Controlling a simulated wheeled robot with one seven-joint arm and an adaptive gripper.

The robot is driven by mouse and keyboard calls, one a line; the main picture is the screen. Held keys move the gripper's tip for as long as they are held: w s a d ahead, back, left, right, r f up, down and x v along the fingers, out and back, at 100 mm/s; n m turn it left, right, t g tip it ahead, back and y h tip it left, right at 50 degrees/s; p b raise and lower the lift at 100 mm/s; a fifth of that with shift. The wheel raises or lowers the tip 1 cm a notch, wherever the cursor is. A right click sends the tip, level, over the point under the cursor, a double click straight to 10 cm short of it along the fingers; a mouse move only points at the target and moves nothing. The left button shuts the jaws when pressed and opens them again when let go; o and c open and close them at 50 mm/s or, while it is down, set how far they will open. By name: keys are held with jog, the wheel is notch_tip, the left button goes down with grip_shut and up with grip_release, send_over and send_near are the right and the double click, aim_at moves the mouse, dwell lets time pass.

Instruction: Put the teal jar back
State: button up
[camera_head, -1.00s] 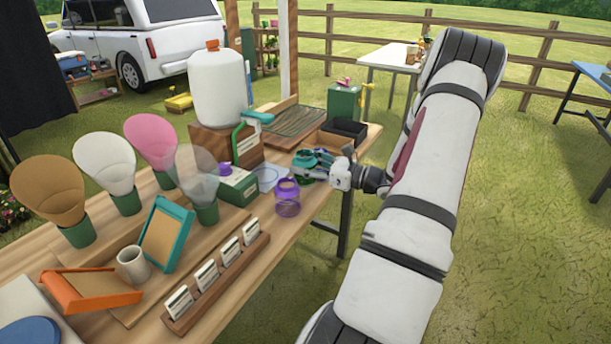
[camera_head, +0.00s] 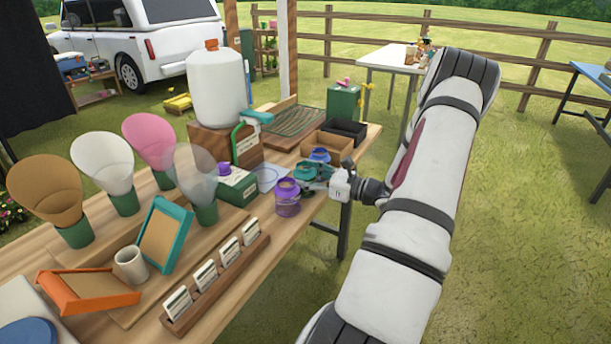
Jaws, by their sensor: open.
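The teal jar (camera_head: 305,171) stands on the right part of the wooden table, partly hidden by my gripper. My gripper (camera_head: 317,182) reaches in from the right, low over the table, with its fingers open at the teal jar. I cannot tell whether the fingers touch it. A purple jar (camera_head: 288,199) stands just in front and to the left, near the table's front edge. A blue-purple jar (camera_head: 319,156) stands just behind the teal jar.
Behind are a cardboard-coloured box (camera_head: 327,143) and a black tray (camera_head: 346,130). A green box (camera_head: 237,186) and a white water tank (camera_head: 216,85) on a wooden block stand to the left. A card holder (camera_head: 215,277) lies along the front. Grass lies right of the table.

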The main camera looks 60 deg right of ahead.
jog(key=s+d, duration=0.2)
jog(key=s, duration=1)
jog(key=w+a+r+n+g+y, duration=0.2)
jog(key=w+a+r+n+y, duration=0.15)
jog(key=a, duration=0.25)
jog(key=w+a+r+n+g+y, duration=0.3)
jog(key=w+a+r+n, duration=0.1)
jog(key=a, duration=0.2)
jog(key=w+a+r+n+g, duration=0.1)
jog(key=a+r+n+g, duration=0.3)
jog(key=a, duration=0.5)
jog(key=a+r+n+g, duration=0.2)
jog(key=a+n+g, duration=0.25)
jog(key=a, duration=0.45)
jog(key=s+a+r+n+g+h, duration=0.35)
jog(key=s+a+n, duration=0.4)
jog(key=a, duration=0.35)
jog(key=s+a+n+t+h, duration=0.1)
jog(key=s+a+n+h, duration=0.1)
jog(key=s+n+h, duration=0.3)
jog(key=s+n, duration=0.4)
jog(key=n, duration=0.1)
jog(key=shift+s+a+n+h+p, duration=0.2)
jog(key=shift+s+n+h+p, duration=0.1)
jog(key=shift+n+h+p, duration=0.1)
jog(key=shift+r, duration=0.15)
